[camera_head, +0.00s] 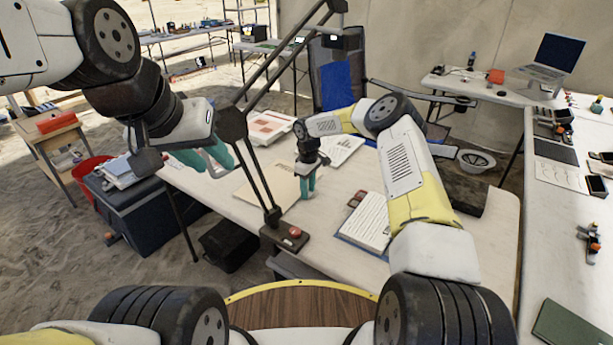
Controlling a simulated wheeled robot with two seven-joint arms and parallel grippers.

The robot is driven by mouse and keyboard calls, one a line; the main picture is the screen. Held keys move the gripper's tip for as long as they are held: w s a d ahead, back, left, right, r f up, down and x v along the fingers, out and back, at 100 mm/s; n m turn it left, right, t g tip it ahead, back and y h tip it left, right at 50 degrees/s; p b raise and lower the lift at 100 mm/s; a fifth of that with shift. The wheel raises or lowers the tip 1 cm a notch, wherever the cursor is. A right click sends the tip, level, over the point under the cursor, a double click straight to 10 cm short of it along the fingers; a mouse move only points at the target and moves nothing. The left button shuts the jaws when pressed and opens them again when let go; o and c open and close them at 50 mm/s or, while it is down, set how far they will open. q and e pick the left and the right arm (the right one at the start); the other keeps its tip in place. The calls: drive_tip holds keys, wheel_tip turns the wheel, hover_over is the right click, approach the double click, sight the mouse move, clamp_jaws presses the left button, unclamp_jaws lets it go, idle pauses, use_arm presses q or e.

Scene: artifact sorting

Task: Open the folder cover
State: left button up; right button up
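A beige folder (262,190) lies flat on the white table, left of the middle. It looks closed, and lamp arms cross in front of part of it. My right gripper (307,191) points straight down at the folder's right side. Its teal fingers look close together, and I cannot tell whether they touch the folder or hold its cover. My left gripper (207,160) is in the air above the table's left end, left of the folder. Its teal fingers are spread with nothing seen between them.
A blue-backed notepad (366,222) lies right of the folder. Printed papers (270,127) and an open book (343,148) lie behind it.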

clamp_jaws()
idle(1.1)
